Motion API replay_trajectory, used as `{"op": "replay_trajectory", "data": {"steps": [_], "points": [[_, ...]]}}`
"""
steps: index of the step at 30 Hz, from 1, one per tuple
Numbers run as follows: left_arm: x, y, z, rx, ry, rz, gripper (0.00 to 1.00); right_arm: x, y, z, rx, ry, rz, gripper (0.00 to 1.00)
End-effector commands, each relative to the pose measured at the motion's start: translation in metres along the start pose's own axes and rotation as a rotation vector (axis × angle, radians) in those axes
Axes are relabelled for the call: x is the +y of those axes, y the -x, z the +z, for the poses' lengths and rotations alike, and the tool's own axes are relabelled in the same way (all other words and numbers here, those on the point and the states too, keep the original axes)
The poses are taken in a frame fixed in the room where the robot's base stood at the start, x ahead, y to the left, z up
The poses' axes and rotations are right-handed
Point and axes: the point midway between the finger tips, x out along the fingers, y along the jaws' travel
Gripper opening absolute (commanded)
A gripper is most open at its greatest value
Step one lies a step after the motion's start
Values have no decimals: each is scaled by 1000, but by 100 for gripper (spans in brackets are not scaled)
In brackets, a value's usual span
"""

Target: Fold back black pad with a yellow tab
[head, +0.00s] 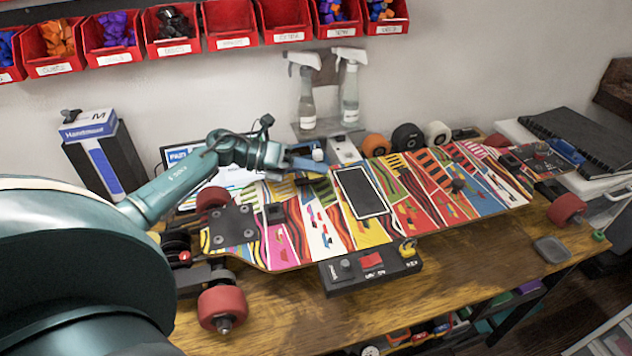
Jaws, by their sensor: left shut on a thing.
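A skateboard deck (430,215) with a bright striped pattern lies across the wooden bench. A flat black rectangular pad (362,192) with a pale border lies on the middle of the deck. I cannot make out a yellow tab on it. My left gripper (318,163) is at the deck's far edge, just left of and beyond this pad. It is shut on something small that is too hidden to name. A black box (343,284) with a knob, a red switch and a small yellow part (408,248) sits at the deck's near edge. My right gripper is not in view.
Red wheels (221,308) stick out at the deck's ends. Two spray bottles (348,90) stand behind the deck, near several small wheels (407,137). Red bins (233,25) hang on the wall. The bench front (270,335) is mostly clear.

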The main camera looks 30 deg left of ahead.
Motion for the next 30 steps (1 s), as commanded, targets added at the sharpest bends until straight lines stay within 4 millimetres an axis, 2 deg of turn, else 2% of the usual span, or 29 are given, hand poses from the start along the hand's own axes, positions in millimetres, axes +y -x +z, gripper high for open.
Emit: {"op": "replay_trajectory", "data": {"steps": [15,30], "points": [[20,12,30,-3,391,-163,0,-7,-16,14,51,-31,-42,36],[27,16,39,-1,527,-218,0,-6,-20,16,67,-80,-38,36]]}}
